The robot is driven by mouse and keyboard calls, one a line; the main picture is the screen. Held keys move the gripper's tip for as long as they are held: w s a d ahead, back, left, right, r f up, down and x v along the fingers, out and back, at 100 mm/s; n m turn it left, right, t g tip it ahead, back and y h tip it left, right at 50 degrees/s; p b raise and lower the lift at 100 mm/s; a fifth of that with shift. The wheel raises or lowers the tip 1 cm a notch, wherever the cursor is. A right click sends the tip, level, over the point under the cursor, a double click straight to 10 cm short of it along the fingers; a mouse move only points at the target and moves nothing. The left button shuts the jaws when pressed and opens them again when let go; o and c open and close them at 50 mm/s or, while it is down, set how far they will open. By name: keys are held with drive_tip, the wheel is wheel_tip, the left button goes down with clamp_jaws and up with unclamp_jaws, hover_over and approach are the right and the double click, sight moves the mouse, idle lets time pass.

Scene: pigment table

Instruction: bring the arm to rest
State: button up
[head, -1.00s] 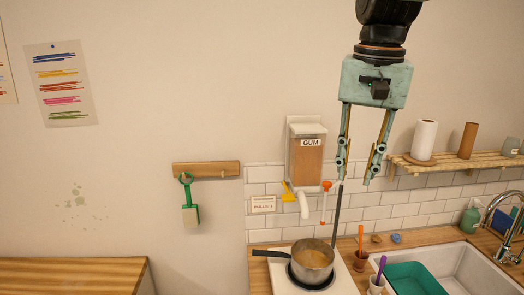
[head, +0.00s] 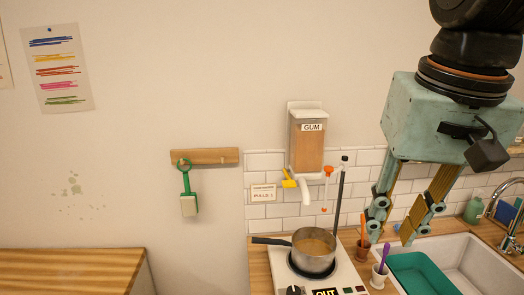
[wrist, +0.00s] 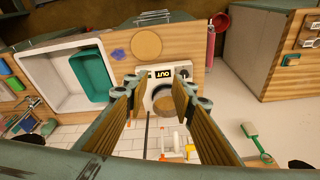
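My gripper (head: 392,236) hangs at the right of the head view, fingers pointing down. Its two fingers are spread apart with nothing between them, so it is open and empty. In the head view it appears in front of the sink's left end and the tiled wall. The wrist view also shows the open fingers (wrist: 160,98), with the hotplate and pot seen beyond the gap. My arm comes down from the top right corner.
A pot (head: 314,252) stands on the hotplate (head: 342,278), beside a dark upright rod (head: 339,192). A gum dispenser (head: 308,152) hangs above. Cups with an orange tool (head: 363,232) and a purple tool (head: 383,259) stand near the sink (head: 466,258), which holds a green tub (head: 425,272).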

drive_tip(key=s+f+n+t+b, duration=0.1)
drive_tip(key=s+f+b, duration=0.2)
drive_tip(key=s+f, duration=0.6)
drive_tip(key=s, duration=0.2)
drive_tip(key=shift+s+f+n, duration=0.15)
drive_tip(key=shift+s+n, duration=0.2)
drive_tip(key=shift+n, duration=0.05)
idle(1.8)
